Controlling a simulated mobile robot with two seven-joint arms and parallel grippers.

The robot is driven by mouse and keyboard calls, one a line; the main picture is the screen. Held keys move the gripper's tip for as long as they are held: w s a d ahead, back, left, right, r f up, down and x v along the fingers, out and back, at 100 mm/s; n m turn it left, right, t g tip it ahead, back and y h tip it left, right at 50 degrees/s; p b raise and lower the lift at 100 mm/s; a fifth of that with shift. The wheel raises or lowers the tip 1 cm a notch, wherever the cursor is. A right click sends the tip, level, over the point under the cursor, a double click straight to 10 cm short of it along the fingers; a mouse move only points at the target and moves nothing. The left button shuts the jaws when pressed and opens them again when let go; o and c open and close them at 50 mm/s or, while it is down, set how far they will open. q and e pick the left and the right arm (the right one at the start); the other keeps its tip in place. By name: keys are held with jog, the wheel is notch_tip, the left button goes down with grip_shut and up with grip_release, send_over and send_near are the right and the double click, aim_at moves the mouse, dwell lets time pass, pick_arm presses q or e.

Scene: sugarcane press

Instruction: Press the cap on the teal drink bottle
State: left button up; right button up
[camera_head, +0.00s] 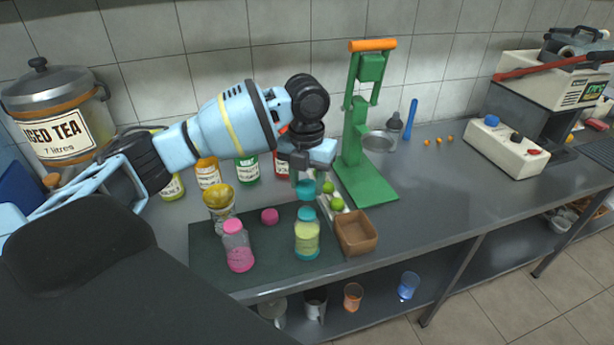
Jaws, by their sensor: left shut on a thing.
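The teal drink bottle (307,241) stands upright on the dark mat (208,240). It holds yellow-green drink and has a teal neck and base. My left gripper (305,182) is directly above the bottle, pointing down, and is shut on a teal cap (305,190). The cap is a little above the bottle's neck; a small gap seems to show between them. The gripper's fingers partly hide the cap. My right gripper is not in view.
A pink bottle (238,252) and a loose pink cap (269,216) are left of the teal bottle. A brown wooden box (356,234) is close on its right. Limes (337,203) and a green press (366,185) stand behind. The counter's front edge is near.

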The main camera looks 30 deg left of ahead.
aim_at(307, 199)
pick_arm(q)
jog(key=shift+f, duration=2.55)
jog(key=shift+f, duration=0.2)
dwell(1.4)
jog(key=o, duration=1.5)
jog(key=shift+r, duration=0.1)
jog(key=shift+r, duration=3.45)
grip_shut()
